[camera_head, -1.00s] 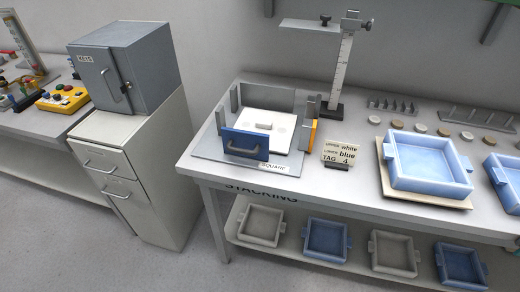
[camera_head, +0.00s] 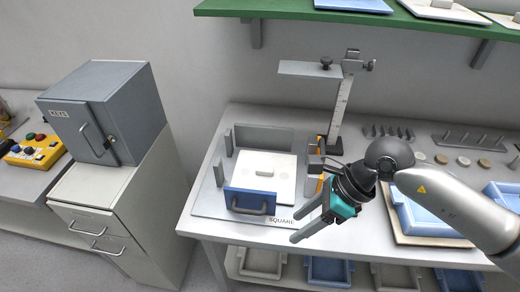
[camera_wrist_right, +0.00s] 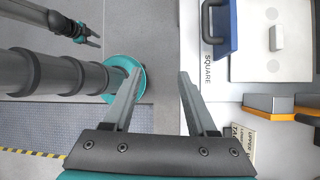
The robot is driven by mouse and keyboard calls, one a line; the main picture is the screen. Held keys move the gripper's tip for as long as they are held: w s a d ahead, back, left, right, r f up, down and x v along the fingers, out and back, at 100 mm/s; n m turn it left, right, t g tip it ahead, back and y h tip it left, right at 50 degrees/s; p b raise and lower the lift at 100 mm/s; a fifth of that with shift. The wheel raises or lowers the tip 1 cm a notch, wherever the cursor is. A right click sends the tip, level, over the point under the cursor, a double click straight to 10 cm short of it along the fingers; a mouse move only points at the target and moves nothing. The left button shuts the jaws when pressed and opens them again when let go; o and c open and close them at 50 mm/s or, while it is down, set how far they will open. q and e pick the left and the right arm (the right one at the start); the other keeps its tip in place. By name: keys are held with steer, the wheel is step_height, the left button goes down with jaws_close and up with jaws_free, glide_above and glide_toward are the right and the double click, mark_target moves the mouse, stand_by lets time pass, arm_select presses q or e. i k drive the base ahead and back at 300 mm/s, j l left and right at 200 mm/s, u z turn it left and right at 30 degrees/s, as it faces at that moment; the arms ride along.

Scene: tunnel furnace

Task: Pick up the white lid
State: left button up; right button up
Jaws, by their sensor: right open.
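A white square lid (camera_head: 283,185) with a small raised handle lies flat in the grey stacking fixture marked SQUARE, behind a blue front plate with a handle (camera_head: 250,201). In the right wrist view the lid (camera_wrist_right: 255,60) shows at the upper right. My right gripper (camera_head: 296,226) is open and empty, in front and to the right of the fixture, apart from the lid. Its two fingers (camera_wrist_right: 160,73) are spread over the table edge and floor in the wrist view. My left gripper (camera_wrist_right: 91,41) shows small at the upper left of the wrist view; its jaw opening is unclear.
A measuring stand (camera_head: 340,105) rises behind the fixture. An orange-and-grey block (camera_head: 314,181) stands at its right side. A green shelf (camera_head: 280,8) with more white lids (camera_head: 440,10) hangs above. Blue trays (camera_head: 415,225) lie at right, partly behind my arm.

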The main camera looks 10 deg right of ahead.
mark_target(258, 171)
steer(key=i, duration=0.85)
